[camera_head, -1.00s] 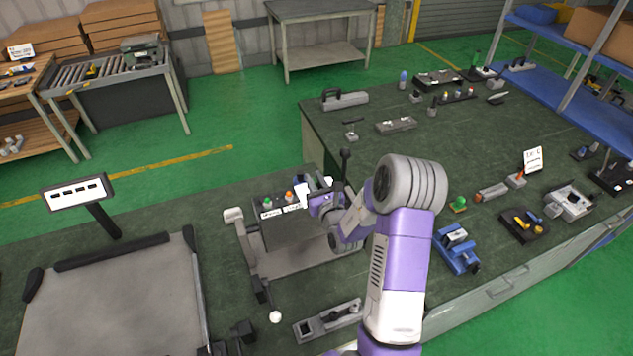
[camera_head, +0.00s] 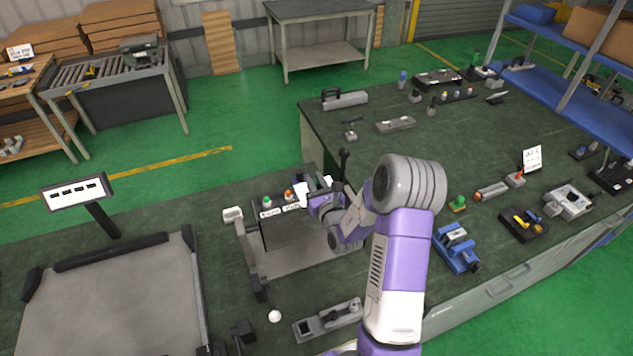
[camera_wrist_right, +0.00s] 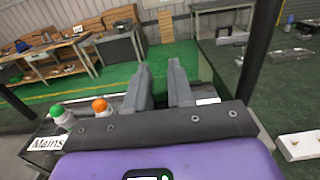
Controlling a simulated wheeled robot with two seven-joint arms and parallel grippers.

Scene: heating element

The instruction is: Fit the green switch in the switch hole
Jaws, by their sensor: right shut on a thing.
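My right gripper (camera_head: 316,190) is over the dark panel box (camera_head: 283,225), at its upper right. In the right wrist view its two grey fingers (camera_wrist_right: 162,80) stand a small gap apart, and what they hold is hidden behind the gripper body. A green-topped knob (camera_head: 266,202) sits on the panel behind a "Mains" label, with an orange-topped knob (camera_head: 289,194) to its right. Both also show in the right wrist view, green (camera_wrist_right: 58,112) and orange (camera_wrist_right: 100,106), left of the fingers. I cannot make out the switch hole. My left gripper is out of view.
A dark lever (camera_head: 344,165) stands close behind my right gripper. A grey block (camera_head: 328,320) lies in front.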

